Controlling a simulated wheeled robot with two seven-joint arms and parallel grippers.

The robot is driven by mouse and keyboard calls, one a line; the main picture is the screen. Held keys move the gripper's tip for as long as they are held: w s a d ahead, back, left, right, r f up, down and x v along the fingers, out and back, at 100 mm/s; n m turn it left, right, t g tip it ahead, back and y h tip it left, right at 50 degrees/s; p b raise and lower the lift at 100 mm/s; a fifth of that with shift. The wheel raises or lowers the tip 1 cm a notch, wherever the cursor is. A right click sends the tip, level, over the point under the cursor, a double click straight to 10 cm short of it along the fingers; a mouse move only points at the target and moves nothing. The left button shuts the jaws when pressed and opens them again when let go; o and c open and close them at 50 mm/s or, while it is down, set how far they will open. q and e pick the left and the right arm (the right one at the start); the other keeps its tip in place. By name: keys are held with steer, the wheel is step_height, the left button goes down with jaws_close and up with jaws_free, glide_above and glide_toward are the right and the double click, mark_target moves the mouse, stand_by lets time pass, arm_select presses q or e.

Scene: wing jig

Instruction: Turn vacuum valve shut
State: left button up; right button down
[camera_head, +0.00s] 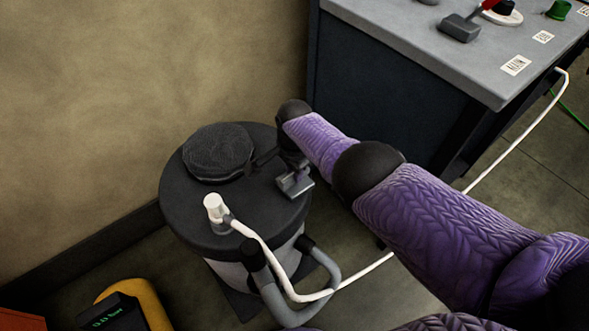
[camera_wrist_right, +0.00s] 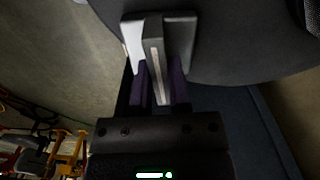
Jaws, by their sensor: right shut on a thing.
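The vacuum unit (camera_head: 165,190) is a drum with a round black lid and a pale body, standing on the floor by the wall. My right gripper (camera_head: 296,182) is at the right edge of the lid, its arm coming in from the right. In the right wrist view, my right gripper (camera_wrist_right: 160,62) is shut on a narrow grey upright bar (camera_wrist_right: 153,50), which seems to be the valve handle. The dark lid (camera_wrist_right: 245,50) lies behind it. The wrist and fingers hide most of the valve in the head view. My left gripper is not in view.
A white fitting (camera_head: 215,207) on the lid carries a white hose (camera_head: 262,243). A grey curved tube (camera_head: 330,268) is beside the drum. A grey-topped bench (camera_head: 400,30) stands behind my right arm. A yellow-and-black device (camera_head: 148,303) is at lower left.

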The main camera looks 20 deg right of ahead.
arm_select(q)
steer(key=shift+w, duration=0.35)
arm_select(e)
steer(key=shift+w+m, duration=0.1)
steer(key=shift+m, duration=0.4)
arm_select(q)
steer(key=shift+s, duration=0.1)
arm_select(e)
steer(key=shift+r, duration=0.1)
steer(key=c, duration=0.6)
jaws_free()
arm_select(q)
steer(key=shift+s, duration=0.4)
arm_select(e)
step_height(320, 180, up, 10)
steer(key=p, duration=0.8)
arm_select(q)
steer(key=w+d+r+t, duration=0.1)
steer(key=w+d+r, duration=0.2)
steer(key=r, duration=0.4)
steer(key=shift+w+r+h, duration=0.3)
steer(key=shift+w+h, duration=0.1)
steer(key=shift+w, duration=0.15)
